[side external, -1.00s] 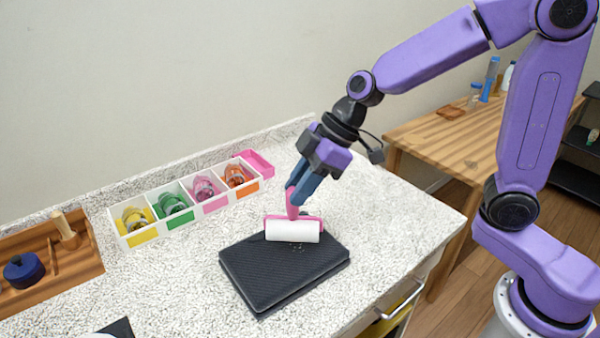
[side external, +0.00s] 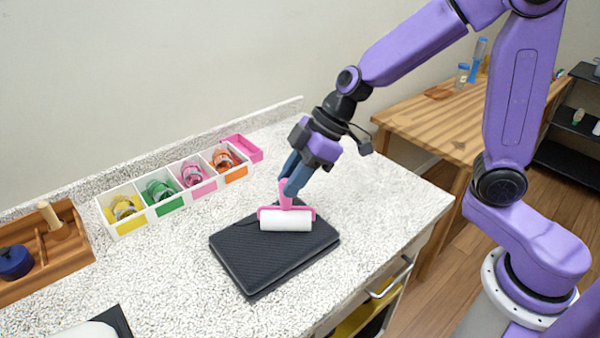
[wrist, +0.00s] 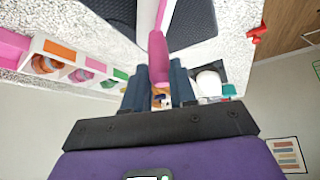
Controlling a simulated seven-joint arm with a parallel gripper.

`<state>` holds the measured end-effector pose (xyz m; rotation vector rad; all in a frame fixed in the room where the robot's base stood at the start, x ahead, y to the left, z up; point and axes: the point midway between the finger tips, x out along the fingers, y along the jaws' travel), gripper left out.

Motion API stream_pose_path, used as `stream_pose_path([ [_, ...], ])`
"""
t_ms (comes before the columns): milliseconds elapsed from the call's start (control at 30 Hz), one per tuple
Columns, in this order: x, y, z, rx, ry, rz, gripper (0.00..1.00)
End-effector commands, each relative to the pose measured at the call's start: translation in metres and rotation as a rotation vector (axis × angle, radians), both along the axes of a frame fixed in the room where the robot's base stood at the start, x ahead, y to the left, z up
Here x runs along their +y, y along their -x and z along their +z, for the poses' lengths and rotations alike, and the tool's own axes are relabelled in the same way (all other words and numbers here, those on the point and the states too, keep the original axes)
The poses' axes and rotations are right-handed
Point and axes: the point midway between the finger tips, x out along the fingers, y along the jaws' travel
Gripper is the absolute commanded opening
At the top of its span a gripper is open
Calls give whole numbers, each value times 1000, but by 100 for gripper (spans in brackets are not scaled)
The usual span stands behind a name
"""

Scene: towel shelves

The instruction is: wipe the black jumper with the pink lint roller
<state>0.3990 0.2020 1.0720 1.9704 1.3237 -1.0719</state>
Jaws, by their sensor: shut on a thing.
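The black jumper (side external: 265,258) lies folded flat on the speckled counter in the side view. Dark patterned cloth (wrist: 192,22) shows on both sides of the handle in the wrist view. The lint roller (side external: 286,220) has a white cylinder and a pink frame. Its cylinder lies across the far part of the jumper and appears to touch it. My gripper (side external: 290,187) is shut on the pink handle, above the jumper's far edge. The handle (wrist: 158,55) runs between the blue fingers in the wrist view. Any lint under the cylinder is hidden.
A white divided box (side external: 172,192) with yellow, green, pink and orange sections stands behind, left of the jumper. A wooden tray (side external: 70,245) is at the far left. A dark item (side external: 118,320) lies at the front left. Counter right of the jumper is clear.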

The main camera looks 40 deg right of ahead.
Motion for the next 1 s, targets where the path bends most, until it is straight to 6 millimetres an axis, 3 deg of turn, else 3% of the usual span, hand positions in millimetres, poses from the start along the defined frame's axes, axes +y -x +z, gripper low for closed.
stream_pose_path([
  [100, 12, 1, 0, 2, -1, 4, 0],
  [167, 12, 0, 4, 0, -4, 2, 0],
  [267, 10, 0, 26, -7, 2, -1, 0],
  [800, 10, -1, 73, -4, 3, -3, 0],
  [1000, 9, 0, 82, -1, 5, -3, 0],
])
